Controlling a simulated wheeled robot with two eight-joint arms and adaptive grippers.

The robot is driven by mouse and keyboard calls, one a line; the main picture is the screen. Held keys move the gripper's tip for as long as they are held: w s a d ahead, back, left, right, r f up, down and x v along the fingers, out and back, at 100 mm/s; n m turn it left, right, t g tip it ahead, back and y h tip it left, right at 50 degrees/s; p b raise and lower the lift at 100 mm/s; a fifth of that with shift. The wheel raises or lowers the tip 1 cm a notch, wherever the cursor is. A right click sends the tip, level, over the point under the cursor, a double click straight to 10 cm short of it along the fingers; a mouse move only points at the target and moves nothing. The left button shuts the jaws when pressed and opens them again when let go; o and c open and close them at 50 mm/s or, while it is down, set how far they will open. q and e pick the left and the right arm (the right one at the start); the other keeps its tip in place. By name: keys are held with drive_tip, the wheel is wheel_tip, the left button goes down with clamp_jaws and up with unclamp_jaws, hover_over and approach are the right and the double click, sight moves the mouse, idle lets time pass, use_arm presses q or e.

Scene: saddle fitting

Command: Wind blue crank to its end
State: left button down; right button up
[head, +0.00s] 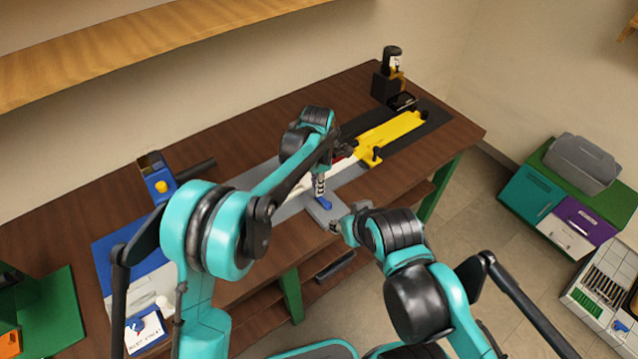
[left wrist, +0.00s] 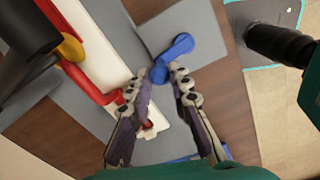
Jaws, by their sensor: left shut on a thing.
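The blue crank (head: 325,203) sits at the front of the grey plate on the bench. My left gripper (head: 319,185) comes down on it from above and is shut on it. In the left wrist view, the fingertips (left wrist: 160,78) close about the crank's near end, and the blue arm (left wrist: 180,47) stretches away up and right. The fingers partly hide that near end. My right gripper (head: 337,225) is low beside the plate's front edge, apart from the crank; its jaws are too small to read.
A white piece (left wrist: 100,40) with red parts (left wrist: 92,88) lies beside the crank. A yellow rail (head: 392,135) runs to the back right, near a black stand (head: 389,84). A blue block (head: 158,183) stands left. Brown bench top (head: 250,130) is clear behind.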

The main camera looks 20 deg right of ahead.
idle(0.5)
use_arm(q)
drive_tip(key=c, duration=1.4)
unclamp_jaws()
drive_tip(key=shift+a, duration=0.1)
drive_tip(key=shift+o, duration=0.2)
wheel_tip(320, 180, up, 12)
drive_tip(key=shift+s, duration=0.15)
